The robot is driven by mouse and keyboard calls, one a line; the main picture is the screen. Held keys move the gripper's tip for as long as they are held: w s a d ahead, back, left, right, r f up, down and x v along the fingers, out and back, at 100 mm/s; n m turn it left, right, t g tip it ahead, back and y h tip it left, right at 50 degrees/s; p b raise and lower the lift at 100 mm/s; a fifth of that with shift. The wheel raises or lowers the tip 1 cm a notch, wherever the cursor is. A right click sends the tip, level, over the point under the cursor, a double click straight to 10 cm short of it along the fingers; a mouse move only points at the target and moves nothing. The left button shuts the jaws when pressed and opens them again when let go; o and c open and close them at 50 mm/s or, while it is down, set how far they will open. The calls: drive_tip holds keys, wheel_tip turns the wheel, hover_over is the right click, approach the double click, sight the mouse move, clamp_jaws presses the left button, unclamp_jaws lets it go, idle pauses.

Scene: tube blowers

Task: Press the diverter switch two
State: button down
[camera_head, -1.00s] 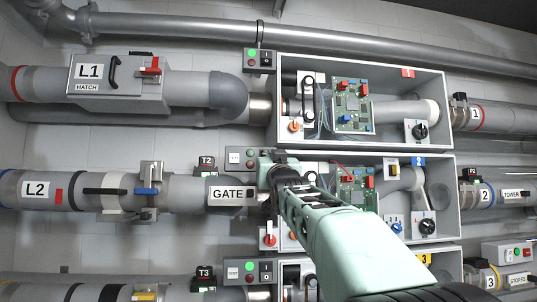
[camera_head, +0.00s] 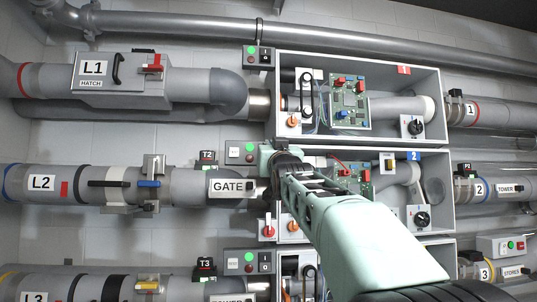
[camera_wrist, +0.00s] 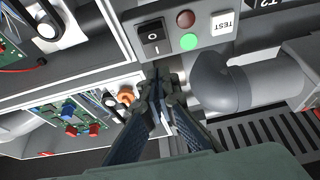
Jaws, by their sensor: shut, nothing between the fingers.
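The second-row control panel (camera_head: 236,153) sits beside the top left of the box marked 2. It also shows in the wrist view (camera_wrist: 208,38), turned over, with a black rocker switch (camera_wrist: 152,38), a dull red lamp, a bright green lamp and a white TEST button. A T2 label is at its edge. I cannot read the name "diverter" on any part. My gripper (camera_head: 270,160) is shut and empty, and hides the rocker in the head view. In the wrist view the fingertips (camera_wrist: 160,76) are close below the rocker; I cannot tell whether they touch.
The open box marked 2 (camera_head: 446,190) holds a circuit board, pipe and knobs behind my arm. The box marked 1 (camera_head: 440,90) is above. Pipe L2 (camera_head: 110,187) with its GATE sign (camera_head: 228,187) runs left. A grey pipe elbow (camera_wrist: 222,80) is close right of the fingertips.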

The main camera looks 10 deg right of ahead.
drive_tip(key=s+b, duration=0.3)
drive_tip(key=s, duration=0.7)
